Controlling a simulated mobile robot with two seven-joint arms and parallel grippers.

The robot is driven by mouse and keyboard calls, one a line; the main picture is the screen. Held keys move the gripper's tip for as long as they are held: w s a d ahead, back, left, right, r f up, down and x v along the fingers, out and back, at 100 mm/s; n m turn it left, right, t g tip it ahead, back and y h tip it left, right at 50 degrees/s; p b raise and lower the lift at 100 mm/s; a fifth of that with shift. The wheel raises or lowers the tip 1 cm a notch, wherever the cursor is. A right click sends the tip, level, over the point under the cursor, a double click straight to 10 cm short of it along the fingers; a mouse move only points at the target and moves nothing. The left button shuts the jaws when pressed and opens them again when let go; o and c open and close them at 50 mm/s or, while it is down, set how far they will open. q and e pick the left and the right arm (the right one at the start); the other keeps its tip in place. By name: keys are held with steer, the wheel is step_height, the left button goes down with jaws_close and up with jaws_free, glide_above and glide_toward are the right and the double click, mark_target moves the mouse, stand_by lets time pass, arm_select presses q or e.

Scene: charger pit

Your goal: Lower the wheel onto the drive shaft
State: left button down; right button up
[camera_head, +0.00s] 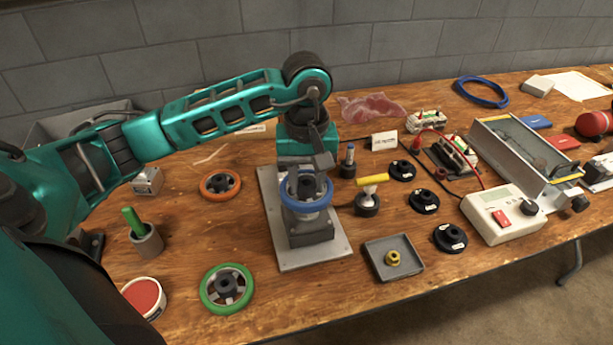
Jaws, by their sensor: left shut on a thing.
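My left gripper (304,178) reaches down from above and is shut on a blue-rimmed wheel (305,206). The wheel lies roughly level over a dark grey motor-like block (312,231) on a light metal base plate (317,254). The drive shaft is hidden behind the wheel and gripper, so I cannot tell whether the wheel is around it or just above it. My right gripper is not in view.
An orange wheel (235,184) and a green wheel (204,292) lie on the wooden bench (185,268). A grey tray (415,268) holds a yellow nut (393,258). A yellow-topped tool (371,181), black discs (450,237) and a white control box (505,224) stand to the right.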

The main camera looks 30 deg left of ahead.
mark_target(307, 194)
arm_select(q)
steer(key=shift+f+b, duration=2.1)
steer(key=shift+f, duration=0.15)
stand_by(1.0)
steer(key=c, duration=0.7)
jaws_free()
steer(key=c, duration=0.3)
steer(key=shift+r, duration=0.15)
steer(key=shift+r+p, duration=1.95)
steer(key=shift+r, duration=1)
steer(key=shift+s+f, duration=0.1)
